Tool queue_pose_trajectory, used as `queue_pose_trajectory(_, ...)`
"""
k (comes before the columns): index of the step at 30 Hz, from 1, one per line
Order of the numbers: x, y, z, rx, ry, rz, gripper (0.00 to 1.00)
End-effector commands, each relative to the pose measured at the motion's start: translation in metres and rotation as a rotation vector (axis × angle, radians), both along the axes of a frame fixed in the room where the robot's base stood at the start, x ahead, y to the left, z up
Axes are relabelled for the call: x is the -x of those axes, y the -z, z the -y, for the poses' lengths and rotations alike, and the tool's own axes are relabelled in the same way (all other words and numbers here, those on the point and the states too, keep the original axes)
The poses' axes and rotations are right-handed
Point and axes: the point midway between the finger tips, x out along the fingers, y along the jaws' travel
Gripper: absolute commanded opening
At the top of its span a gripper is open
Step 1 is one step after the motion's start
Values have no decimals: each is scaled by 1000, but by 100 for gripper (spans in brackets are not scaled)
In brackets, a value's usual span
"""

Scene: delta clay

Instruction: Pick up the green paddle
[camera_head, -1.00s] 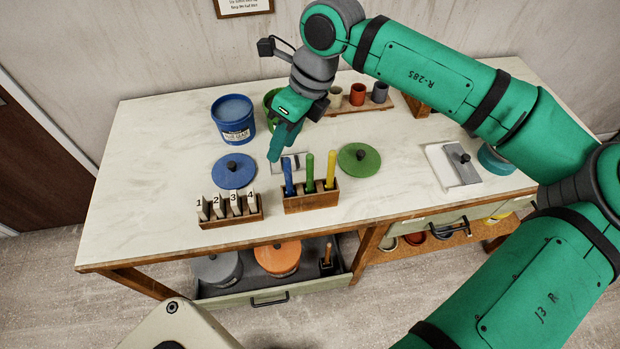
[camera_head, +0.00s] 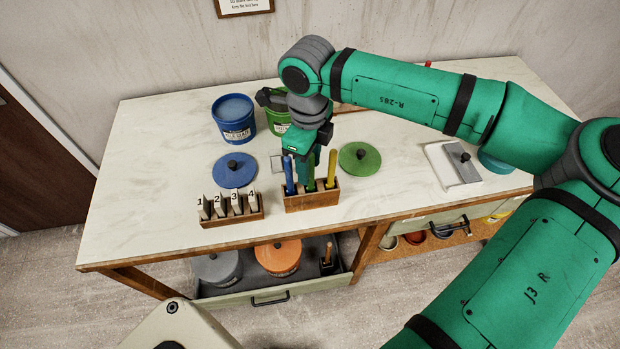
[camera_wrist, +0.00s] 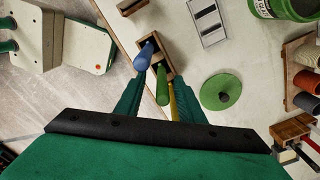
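The green paddle (camera_head: 311,186) stands upright in the middle of a small wooden holder (camera_head: 322,201). The blue paddle (camera_head: 289,177) is on its left and the yellow paddle (camera_head: 332,168) on its right. My gripper (camera_head: 308,172) points down over the holder and hides the top of the green paddle in the head view. In the wrist view, my fingers are apart, with the green paddle (camera_wrist: 162,88) showing between them. The yellow paddle (camera_wrist: 174,102) is partly hidden beside the right finger. Contact with the green paddle cannot be made out.
A numbered rack (camera_head: 232,209) stands left of the holder. A blue lid (camera_head: 234,171) and a green lid (camera_head: 360,158) lie behind it. Blue (camera_head: 233,117) and green (camera_head: 278,121) buckets stand farther back. An open drawer (camera_head: 270,290) is below the tabletop.

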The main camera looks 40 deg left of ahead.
Motion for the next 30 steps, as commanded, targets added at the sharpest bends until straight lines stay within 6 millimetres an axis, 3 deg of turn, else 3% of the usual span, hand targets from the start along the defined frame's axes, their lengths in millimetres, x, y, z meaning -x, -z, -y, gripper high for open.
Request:
queue_pose_trajectory(9, -2, 40, 1, 1, -2, -3, 35)
queue_pose_trajectory(18, -2, 44, 0, -1, -5, -1, 35)
queue_pose_trajectory(23, -2, 44, -1, -1, -6, -1, 0)
queue_pose_trajectory(30, -2, 44, -1, -1, -6, -1, 0)
